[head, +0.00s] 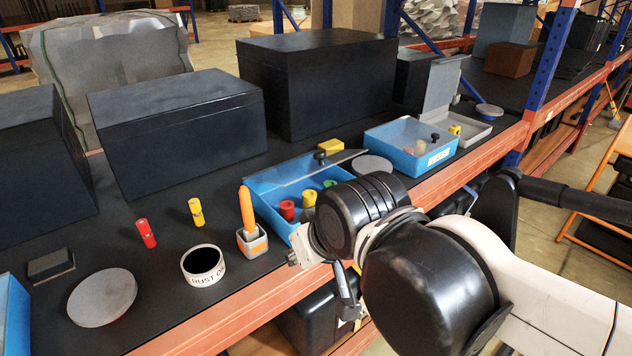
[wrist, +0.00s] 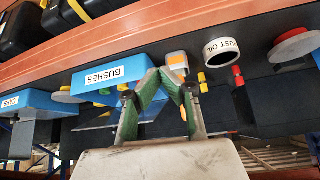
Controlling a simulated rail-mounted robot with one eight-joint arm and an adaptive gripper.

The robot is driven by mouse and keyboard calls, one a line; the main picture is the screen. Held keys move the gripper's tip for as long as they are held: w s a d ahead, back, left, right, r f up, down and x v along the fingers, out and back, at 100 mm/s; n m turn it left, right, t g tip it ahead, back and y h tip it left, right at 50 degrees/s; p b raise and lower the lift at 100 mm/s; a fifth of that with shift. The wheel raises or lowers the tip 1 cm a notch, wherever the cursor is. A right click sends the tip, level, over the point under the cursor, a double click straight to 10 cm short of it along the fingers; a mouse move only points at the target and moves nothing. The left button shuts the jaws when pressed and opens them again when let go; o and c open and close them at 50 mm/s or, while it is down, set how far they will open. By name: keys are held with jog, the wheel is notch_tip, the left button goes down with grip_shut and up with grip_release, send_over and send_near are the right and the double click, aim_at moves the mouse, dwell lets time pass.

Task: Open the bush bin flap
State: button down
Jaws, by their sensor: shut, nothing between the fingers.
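The bush bin (head: 262,205) is a blue open-topped box on the black shelf, in front of the dark crates. Red, yellow and green bushes show inside it. Its greyish see-through flap (head: 293,172) lies low across the back of the bin, with a black knob (head: 320,157) on it. In the wrist view the bin's blue front (wrist: 75,78) carries the label BUSHES. My gripper (head: 346,295) is in front of the shelf edge, close to the bin and partly hidden by my arm. In the wrist view my gripper (wrist: 157,78) is shut and empty, its fingers angled together beside the bin.
A holder with an orange stick (head: 247,208), a RUST OIL ring (head: 203,266), and small red (head: 146,233) and yellow (head: 196,212) cylinders stand left of the bin. Another blue bin (head: 385,140) and a grey tray (head: 480,130) stand right. An orange shelf beam (head: 250,310) runs along the front.

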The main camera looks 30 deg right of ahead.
jog(key=w+d+f+m+t, duration=0.3)
jog(key=w+d+m, duration=0.9)
jog(key=m, duration=0.9)
jog(key=s+d+r+m+t+y+b, duration=0.1)
jog(key=s+d+m+t, duration=0.25)
jog(key=m, duration=0.35)
jog(key=s+d+m+t+y, duration=0.2)
jog(key=d+m, duration=0.2)
jog(key=m, duration=0.2)
jog(key=w+a+r+p, duration=0.1)
jog(key=w+r, duration=0.1)
jog(key=w, duration=0.9)
jog(key=shift+w+a+r, duration=0.15)
jog(key=shift+a+r, duration=0.05)
jog(key=shift+r, duration=0.05)
